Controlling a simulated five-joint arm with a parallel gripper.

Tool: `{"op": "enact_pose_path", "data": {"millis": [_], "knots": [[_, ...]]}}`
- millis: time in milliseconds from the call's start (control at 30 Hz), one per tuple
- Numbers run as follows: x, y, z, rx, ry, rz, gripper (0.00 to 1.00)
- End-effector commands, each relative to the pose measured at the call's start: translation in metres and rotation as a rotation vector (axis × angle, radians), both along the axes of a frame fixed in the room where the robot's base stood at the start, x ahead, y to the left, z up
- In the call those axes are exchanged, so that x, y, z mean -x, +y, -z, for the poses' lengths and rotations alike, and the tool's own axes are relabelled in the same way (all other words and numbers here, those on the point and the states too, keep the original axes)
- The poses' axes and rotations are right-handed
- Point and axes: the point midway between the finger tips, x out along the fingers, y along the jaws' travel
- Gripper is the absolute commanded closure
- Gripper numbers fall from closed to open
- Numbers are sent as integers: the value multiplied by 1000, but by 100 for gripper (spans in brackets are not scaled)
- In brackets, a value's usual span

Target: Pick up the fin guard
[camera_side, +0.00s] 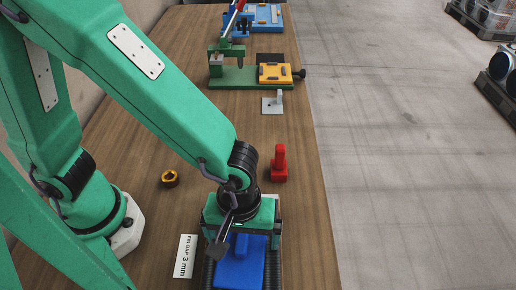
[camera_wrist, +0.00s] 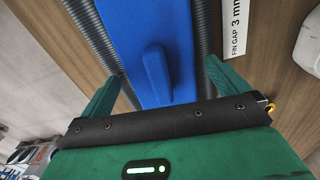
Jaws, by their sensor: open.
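The fin guard appears to be the blue plate with a raised blue grip (camera_side: 238,268), at the bottom of the side view below my gripper. It also shows in the wrist view (camera_wrist: 150,25), its upright grip pointing toward the camera. My gripper (camera_side: 241,232) is open, with one green finger on each side of the grip. In the wrist view my gripper (camera_wrist: 162,75) has clear gaps between both fingers and the grip. Dark ribbed fin strips (camera_wrist: 88,30) run along both sides of the plate. The exact height of the fingers above the plate is hard to tell.
A white "FIN GAP 3 mm" card (camera_side: 185,256) lies left of the guard. A red part (camera_side: 279,163), a brass ring (camera_side: 170,178) and a grey bracket (camera_side: 272,103) stand on the wooden table. A green press (camera_side: 245,77) with a yellow block is farther back.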

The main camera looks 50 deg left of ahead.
Motion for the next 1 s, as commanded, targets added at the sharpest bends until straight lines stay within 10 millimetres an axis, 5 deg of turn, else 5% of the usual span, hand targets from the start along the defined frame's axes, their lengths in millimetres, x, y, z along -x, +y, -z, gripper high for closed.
{"op": "enact_pose_path", "data": {"millis": [567, 800, 1000], "knots": [[0, 0, 4, 1, -1, 0, 0], [0, 0, 4, 1, -1, 0, 41], [0, 0, 4, 1, -1, 0, 41]]}}
